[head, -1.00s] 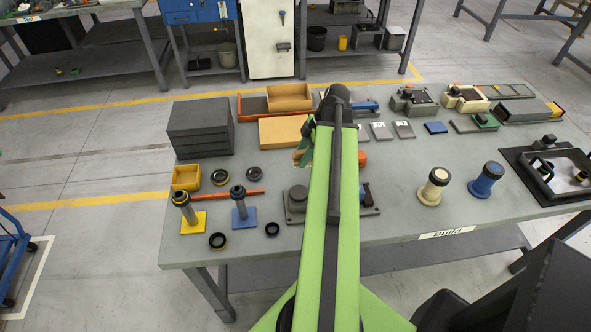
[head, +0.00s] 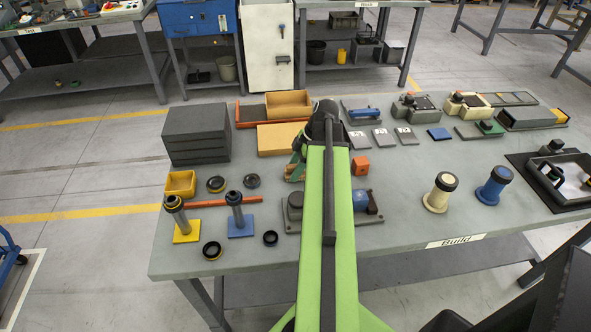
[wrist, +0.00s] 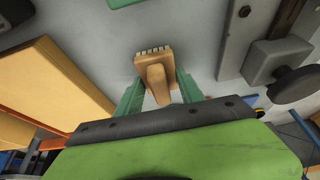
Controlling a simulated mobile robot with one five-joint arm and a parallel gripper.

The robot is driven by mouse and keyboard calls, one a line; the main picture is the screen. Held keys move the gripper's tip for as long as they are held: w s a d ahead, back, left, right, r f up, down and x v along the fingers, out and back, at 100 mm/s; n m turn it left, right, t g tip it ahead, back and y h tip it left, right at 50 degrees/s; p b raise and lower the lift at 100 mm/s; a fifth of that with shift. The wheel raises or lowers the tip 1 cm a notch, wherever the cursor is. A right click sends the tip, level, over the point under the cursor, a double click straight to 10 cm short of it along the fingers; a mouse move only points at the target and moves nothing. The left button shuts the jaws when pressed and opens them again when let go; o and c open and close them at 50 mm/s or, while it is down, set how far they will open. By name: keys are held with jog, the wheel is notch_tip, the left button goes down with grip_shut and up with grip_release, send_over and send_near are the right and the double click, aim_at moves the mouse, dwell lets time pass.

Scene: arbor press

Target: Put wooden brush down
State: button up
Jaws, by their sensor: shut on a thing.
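A wooden brush (wrist: 155,72) with a pale row of bristles is held between the green fingers of my gripper (wrist: 156,92) in the wrist view. Its bristle end points away from my wrist, over the grey table top (wrist: 98,22). In the head view my gripper (head: 297,163) hangs over the middle of the table, left of my arm. My arm hides part of the area.
A tan block (head: 280,138) lies just behind my gripper. An orange cube (head: 360,166) stands to the right. A grey fixture (head: 291,210) is in front. An orange bar (head: 228,200) and black rings (head: 251,181) lie left. Table right of the cube is clear (head: 400,172).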

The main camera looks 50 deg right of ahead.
jog(key=o, duration=1.2)
jog(key=shift+f, duration=0.1)
jog(key=shift+s+r+p, duration=0.1)
jog(key=shift+r+p, duration=0.5)
jog(key=shift+p, duration=0.05)
jog(key=p+v, duration=1)
jog(key=v, duration=0.1)
